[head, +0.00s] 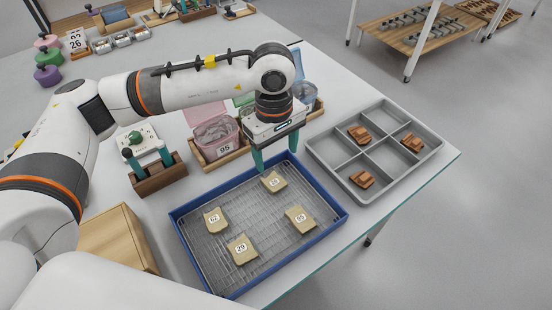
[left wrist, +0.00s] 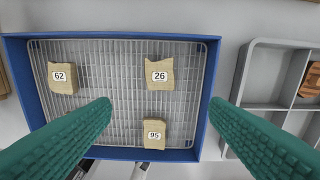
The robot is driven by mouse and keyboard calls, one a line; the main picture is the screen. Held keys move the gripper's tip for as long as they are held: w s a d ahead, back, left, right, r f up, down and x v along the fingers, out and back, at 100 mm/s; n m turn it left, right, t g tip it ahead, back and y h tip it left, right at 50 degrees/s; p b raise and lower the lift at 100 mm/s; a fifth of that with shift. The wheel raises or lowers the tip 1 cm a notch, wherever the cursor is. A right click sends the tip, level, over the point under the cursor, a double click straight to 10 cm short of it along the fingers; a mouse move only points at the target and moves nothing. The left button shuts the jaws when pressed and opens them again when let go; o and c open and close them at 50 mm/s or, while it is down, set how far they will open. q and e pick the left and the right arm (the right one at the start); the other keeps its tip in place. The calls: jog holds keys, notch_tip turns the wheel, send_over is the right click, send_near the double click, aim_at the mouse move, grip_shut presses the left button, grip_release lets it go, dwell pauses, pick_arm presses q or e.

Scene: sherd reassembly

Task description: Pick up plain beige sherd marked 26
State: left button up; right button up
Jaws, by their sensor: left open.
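The plain beige sherd marked 26 (head: 273,181) lies on the wire rack in the blue tray (head: 180,235), near its far side. In the left wrist view the sherd marked 26 (left wrist: 160,66) is centred between the fingers sideways, a little above the fingertip line. My left gripper (head: 277,160) is open and empty, fingers pointing down, above the tray's far edge and apart from the sherd. Its green fingers (left wrist: 160,108) are spread wide in the wrist view. My right gripper is not in view.
Beige sherds marked 62 (head: 215,219), 29 (head: 242,250) and 95 (head: 300,218) share the tray. A grey compartment tray (head: 345,187) with brown pieces stands at right. A pink bin (head: 216,138) and a wooden stand (head: 160,175) are behind and left.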

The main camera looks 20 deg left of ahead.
aim_at(274, 182)
pick_arm(q)
jog(key=f, duration=0.2)
jog(key=shift+a+f, duration=0.3)
jog(key=shift+a, duration=0.05)
notch_tip(274, 182, down, 3)
jog(key=shift+f+p, duration=0.15)
jog(key=shift+p, duration=0.2)
jog(key=shift+f, duration=0.6)
notch_tip(274, 182, down, 4)
jog(key=shift+w+r+p, duration=0.15)
jog(key=shift+r+p, duration=0.05)
jog(key=shift+p, duration=0.25)
jog(key=shift+f, duration=0.4)
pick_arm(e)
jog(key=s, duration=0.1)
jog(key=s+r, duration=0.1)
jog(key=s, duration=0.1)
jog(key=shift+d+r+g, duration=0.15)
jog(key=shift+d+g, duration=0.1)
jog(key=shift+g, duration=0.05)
pick_arm(q)
jog(key=shift+c, duration=0.3)
